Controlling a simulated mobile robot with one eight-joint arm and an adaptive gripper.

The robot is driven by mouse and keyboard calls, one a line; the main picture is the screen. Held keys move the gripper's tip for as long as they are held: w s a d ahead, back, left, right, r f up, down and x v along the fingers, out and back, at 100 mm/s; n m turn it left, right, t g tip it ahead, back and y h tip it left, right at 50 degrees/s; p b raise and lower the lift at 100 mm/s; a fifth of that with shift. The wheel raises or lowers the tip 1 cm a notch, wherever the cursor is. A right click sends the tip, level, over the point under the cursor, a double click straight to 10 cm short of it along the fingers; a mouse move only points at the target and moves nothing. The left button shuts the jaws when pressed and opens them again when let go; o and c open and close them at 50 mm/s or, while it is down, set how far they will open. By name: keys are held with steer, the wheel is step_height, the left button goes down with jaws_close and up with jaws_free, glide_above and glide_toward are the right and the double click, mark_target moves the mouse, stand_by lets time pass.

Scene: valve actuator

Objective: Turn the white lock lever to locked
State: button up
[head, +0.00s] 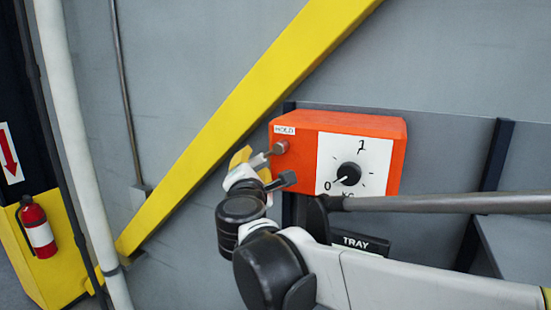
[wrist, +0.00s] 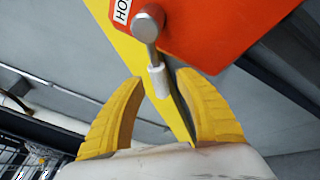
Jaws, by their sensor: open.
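The lock lever (head: 269,153) sticks out from the left side of an orange box (head: 300,130), below a HOLD label (head: 284,130). In the wrist view the lever (wrist: 152,55) has a round metal pivot, a grey shaft and a white tip. My gripper (head: 252,165) is at the lever, left of the box. In the wrist view my gripper (wrist: 158,78) is open, its two yellow fingers on either side of the white tip. Gaps show on both sides, with no clear contact.
The box front has a white dial (head: 348,174) marked 0, 1 and KG. A TRAY label (head: 360,243) is below. A yellow diagonal beam (head: 240,115) crosses the grey wall behind my gripper. A grey bar (head: 440,203) runs right below the box. A fire extinguisher (head: 38,228) is far left.

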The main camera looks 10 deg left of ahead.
steer(key=shift+w+a, duration=0.1)
steer(key=shift+w, duration=0.6)
jaws_close()
